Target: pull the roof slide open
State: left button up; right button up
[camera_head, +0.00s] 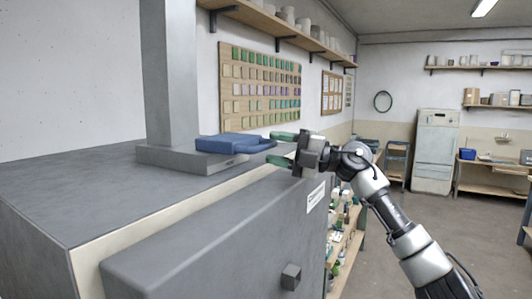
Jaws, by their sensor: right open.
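A grey kiln-like box (90,195) fills the left, with a square grey flue (168,70) rising from its top. At the foot of the flue is a flat dark grey plate (180,161), which looks like the roof slide. A blue piece (225,144) lies at the right end of this plate. I cannot tell whether it is a handle or a folded cloth. My right gripper (272,147) points left, just right of the blue piece, with its green-tipped fingers apart. The right fingertips are close to the blue piece's end; contact cannot be told. My left gripper is not in view.
A grey front panel (210,240) with a label and a small square knob (291,277) stands below the roof edge. Shelves with small bottles (345,225) are beyond it. A board of colour tiles (260,85) hangs behind. Open floor (400,225) lies to the right.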

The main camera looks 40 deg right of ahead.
jog(key=b+v, duration=0.3)
jog(key=v, duration=0.5)
jog(key=shift+d, duration=0.1)
dwell(0.3)
